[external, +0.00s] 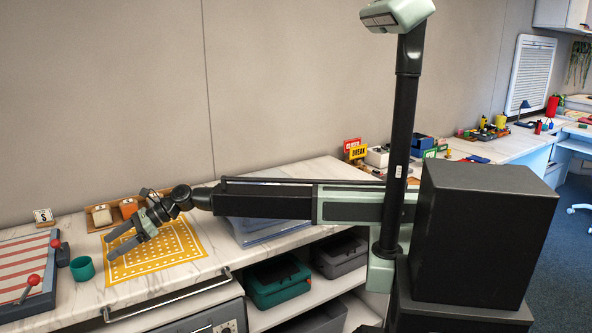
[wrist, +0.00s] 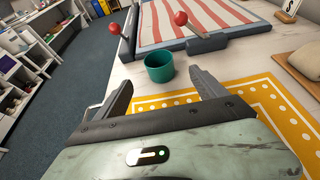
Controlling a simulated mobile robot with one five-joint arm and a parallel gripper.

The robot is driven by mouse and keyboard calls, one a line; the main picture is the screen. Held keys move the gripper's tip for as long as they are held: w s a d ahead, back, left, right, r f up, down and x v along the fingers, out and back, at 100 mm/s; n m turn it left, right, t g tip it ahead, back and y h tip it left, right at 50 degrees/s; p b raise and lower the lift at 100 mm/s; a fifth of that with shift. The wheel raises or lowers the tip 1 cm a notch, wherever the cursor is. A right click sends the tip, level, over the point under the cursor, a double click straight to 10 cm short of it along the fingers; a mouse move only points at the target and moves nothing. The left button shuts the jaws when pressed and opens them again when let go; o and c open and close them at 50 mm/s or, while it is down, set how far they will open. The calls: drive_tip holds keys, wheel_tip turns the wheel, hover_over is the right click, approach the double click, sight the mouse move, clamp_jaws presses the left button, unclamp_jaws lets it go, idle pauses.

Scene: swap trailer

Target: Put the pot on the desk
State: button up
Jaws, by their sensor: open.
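A small teal pot (external: 83,268) stands upright on the white marble-look desk top (external: 110,291), between a striped board and a yellow mat. In the wrist view the pot (wrist: 159,67) sits just beyond and between my open fingertips, apart from them. My gripper (external: 114,246) is open and empty over the left part of the yellow mat, to the right of the pot. It also shows in the wrist view (wrist: 165,88), with both fingers pointing toward the pot.
A red-and-white striped board (external: 30,268) with red-knobbed levers lies left of the pot. The yellow dotted mat (external: 160,252) lies under my gripper. A wooden tray (external: 103,218) stands by the wall. A green bin (external: 278,282) sits on the shelf below.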

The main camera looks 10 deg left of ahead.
sight(86, 262)
drive_tip(key=shift+s+a, duration=0.6)
drive_tip(key=shift+a, duration=0.35)
drive_tip(key=shift+d+f+b+x, duration=0.15)
drive_tip(key=shift+b+x, duration=0.45)
drive_tip(key=shift+x, duration=0.7)
drive_tip(key=shift+d+f+b+x, duration=0.1)
drive_tip(key=shift+b+x, duration=0.5)
drive_tip(key=shift+x, duration=0.7)
drive_tip(key=shift+d+f+b+x, duration=0.15)
drive_tip(key=shift+b+x, duration=0.45)
drive_tip(key=shift+x, duration=0.65)
drive_tip(key=shift+s+r, duration=0.1)
drive_tip(key=shift+r, duration=0.05)
drive_tip(key=shift+c, duration=0.3)
drive_tip(key=c, duration=1.5)
wheel_tip(86, 262, up, 4)
drive_tip(key=p, duration=0.4)
drive_tip(key=w+d, duration=0.1)
drive_tip(key=d, duration=0.4)
drive_tip(key=w+d, duration=0.2)
drive_tip(key=d, duration=0.3)
drive_tip(key=w+d+r+p, duration=0.1)
drive_tip(key=d, duration=0.4)
drive_tip(key=shift+w+d, duration=0.2)
drive_tip(key=shift+w, duration=0.05)
wheel_tip(86, 262, up, 7)
drive_tip(key=p, duration=0.7)
drive_tip(key=shift+r+p, duration=0.25)
drive_tip(key=shift+p, duration=0.15)
